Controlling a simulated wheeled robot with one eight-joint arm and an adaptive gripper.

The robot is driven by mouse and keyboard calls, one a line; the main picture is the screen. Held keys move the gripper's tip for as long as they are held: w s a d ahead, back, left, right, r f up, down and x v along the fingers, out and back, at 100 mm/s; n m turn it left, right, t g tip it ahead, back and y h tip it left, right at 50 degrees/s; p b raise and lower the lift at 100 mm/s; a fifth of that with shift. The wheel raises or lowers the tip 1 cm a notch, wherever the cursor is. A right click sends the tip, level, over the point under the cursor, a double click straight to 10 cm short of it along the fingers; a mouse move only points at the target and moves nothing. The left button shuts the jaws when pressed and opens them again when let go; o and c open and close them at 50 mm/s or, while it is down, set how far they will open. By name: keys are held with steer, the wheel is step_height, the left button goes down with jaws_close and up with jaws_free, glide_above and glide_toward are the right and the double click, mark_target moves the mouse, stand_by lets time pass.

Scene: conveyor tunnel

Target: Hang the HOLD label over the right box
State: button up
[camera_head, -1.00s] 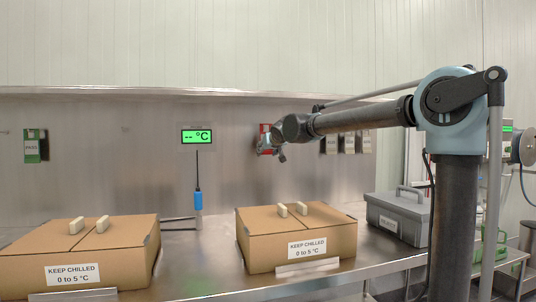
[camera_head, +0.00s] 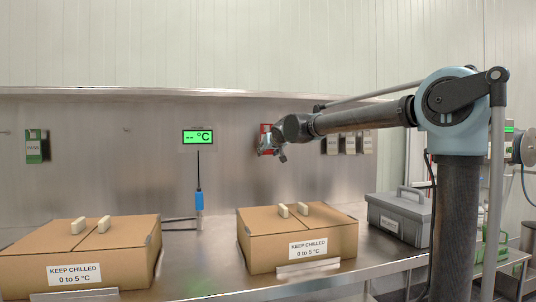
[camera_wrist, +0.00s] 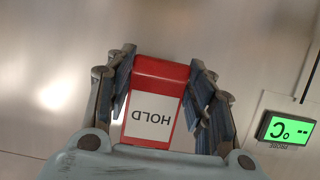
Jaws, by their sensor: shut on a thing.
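The red HOLD label (camera_wrist: 155,103) has a white panel and sits between the fingers of my gripper (camera_wrist: 160,95) in the wrist view. My gripper is shut on it. In the head view the red label (camera_head: 265,137) shows partly behind my gripper (camera_head: 268,150), in front of the back wall above the right box. Whether the label touches the wall or a peg cannot be told. The right box (camera_head: 297,240) is a closed cardboard carton on the steel counter, marked KEEP CHILLED 0 to 5 °C.
A similar left box (camera_head: 80,262) stands at the left. A green label (camera_head: 34,147) hangs at the wall's left, near a bare peg (camera_head: 127,129). A green display (camera_head: 198,137) with a blue probe (camera_head: 199,202) is between. A grey case (camera_head: 398,216) and several pale tags (camera_head: 350,144) are at right.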

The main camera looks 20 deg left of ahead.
steer(key=shift+w+a, duration=0.5)
steer(key=shift+w, duration=0.25)
steer(key=shift+w+a, duration=0.45)
steer(key=shift+w, duration=0.35)
steer(key=shift+w+a, duration=0.5)
steer(key=shift+w, duration=0.25)
steer(key=shift+f, duration=0.8)
stand_by(0.4)
steer(key=o, duration=1.6)
steer(key=v, duration=1.2)
